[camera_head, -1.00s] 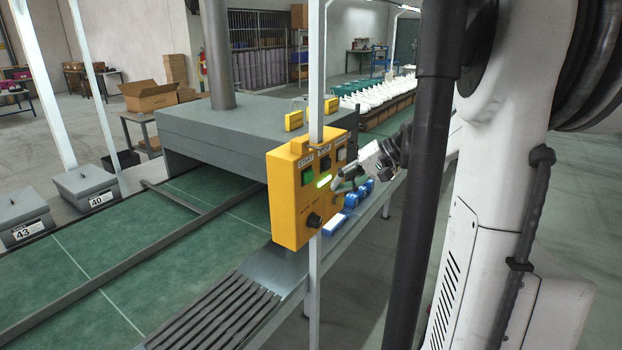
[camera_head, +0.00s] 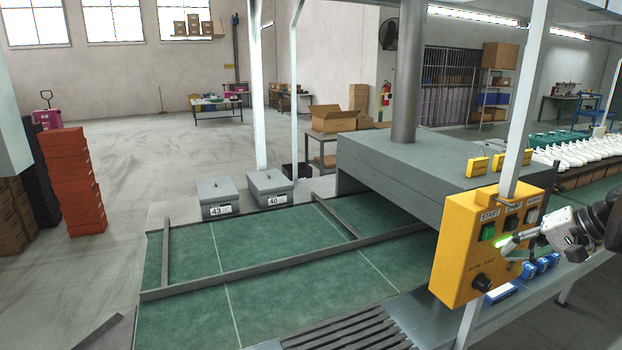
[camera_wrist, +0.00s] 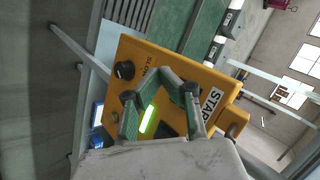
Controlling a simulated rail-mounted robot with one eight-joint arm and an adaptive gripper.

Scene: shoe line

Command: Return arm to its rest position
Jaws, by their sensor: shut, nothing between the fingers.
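My gripper (camera_head: 512,247) is at the right of the head view, in front of the yellow control box (camera_head: 462,262). Its fingers are shut and empty. It is close to the box face near the lit green bar and the START button (camera_head: 488,231); I cannot tell whether it touches. In the wrist view, the shut gripper (camera_wrist: 161,80) lies over the box face (camera_wrist: 170,62), with the START label (camera_wrist: 213,103) to its right and a black knob (camera_wrist: 124,70) to its left. Most of my arm is outside the head view.
The box hangs on a white post (camera_head: 523,110) beside the green conveyor (camera_head: 290,250). A grey oven (camera_head: 430,165) stands behind it. Small blue items (camera_head: 540,265) lie on the ledge under the gripper. White shoes (camera_head: 565,150) line the far belt. Bins (camera_head: 270,188) stand at the left.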

